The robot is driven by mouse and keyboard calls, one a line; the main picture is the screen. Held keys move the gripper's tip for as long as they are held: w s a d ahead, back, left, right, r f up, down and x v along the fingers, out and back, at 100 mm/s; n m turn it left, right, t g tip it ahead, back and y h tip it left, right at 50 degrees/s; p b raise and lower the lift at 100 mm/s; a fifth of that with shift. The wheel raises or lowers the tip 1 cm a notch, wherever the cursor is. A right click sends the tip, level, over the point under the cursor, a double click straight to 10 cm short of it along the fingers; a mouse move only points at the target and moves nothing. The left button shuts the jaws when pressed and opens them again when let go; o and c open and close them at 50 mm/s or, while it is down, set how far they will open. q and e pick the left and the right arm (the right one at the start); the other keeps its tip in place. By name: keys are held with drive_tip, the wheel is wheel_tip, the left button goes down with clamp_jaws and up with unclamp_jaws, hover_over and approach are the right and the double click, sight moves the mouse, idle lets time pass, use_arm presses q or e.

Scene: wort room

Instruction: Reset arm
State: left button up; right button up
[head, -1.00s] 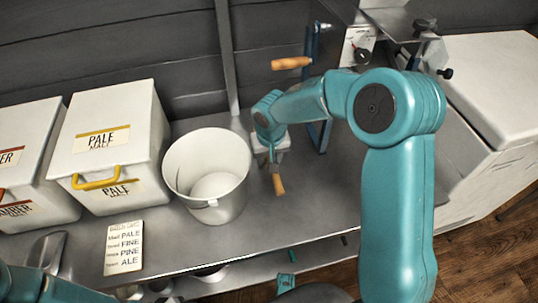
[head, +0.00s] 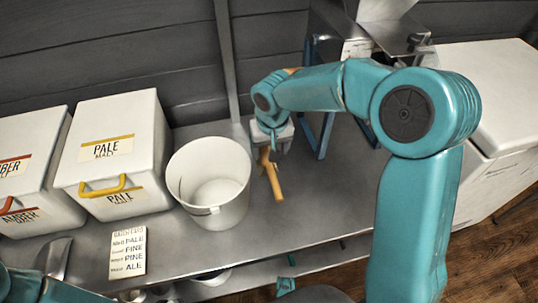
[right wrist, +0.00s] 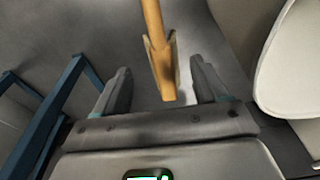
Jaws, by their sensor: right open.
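My right gripper (head: 270,150) hangs over the steel counter, just right of the white bucket. In the right wrist view my right gripper (right wrist: 160,80) shows two open fingers. A wooden-handled tool (head: 276,185) shows by the fingers, and the wrist view shows its tan handle (right wrist: 154,25) in the gap between them, with room on both sides. I cannot tell whether it rests on the counter. My left gripper is out of view; only a bit of my left arm shows at the bottom left.
The white bucket (head: 208,205) stands on the counter (head: 320,205), left of the gripper. White PALE (head: 114,160) and AMBER (head: 28,180) malt bins stand at left, with a batch card (head: 126,252) in front. A blue-framed mill (head: 316,135) stands behind my right arm.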

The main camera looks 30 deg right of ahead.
wheel_tip(320, 180, up, 7)
drive_tip(key=s+p, duration=0.1)
drive_tip(key=shift+a+r, duration=0.15)
drive_tip(key=shift+r, duration=0.05)
